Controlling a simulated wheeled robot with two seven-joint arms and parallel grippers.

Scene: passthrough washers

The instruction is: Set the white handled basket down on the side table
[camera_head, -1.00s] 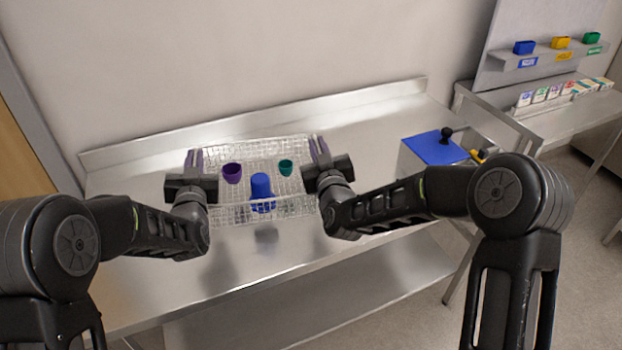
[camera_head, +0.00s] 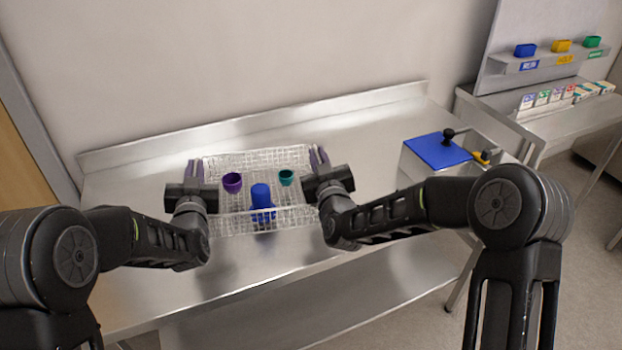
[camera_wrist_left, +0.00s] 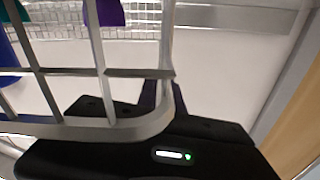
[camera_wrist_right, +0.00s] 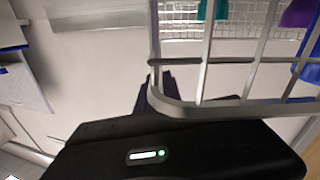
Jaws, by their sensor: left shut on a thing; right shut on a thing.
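The white wire basket (camera_head: 240,223) is in the middle of the head view, over the steel side table (camera_head: 130,270). It looks level and holds a purple cup (camera_head: 232,182), a blue cup (camera_head: 261,197) and a small green cup (camera_head: 286,177). My left gripper (camera_head: 196,172) is shut on its left end, and my right gripper (camera_head: 318,160) is shut on its right end. The basket's bars also show close up in the left wrist view (camera_wrist_left: 98,60) and the right wrist view (camera_wrist_right: 206,50). I cannot tell whether its underside touches the table.
A box with a blue top (camera_head: 437,150), a black knob and a yellow part stands at the table's right end. A raised steel ledge (camera_head: 250,125) runs along the wall. A rack with coloured bins (camera_head: 526,50) is far right. The table front is bare.

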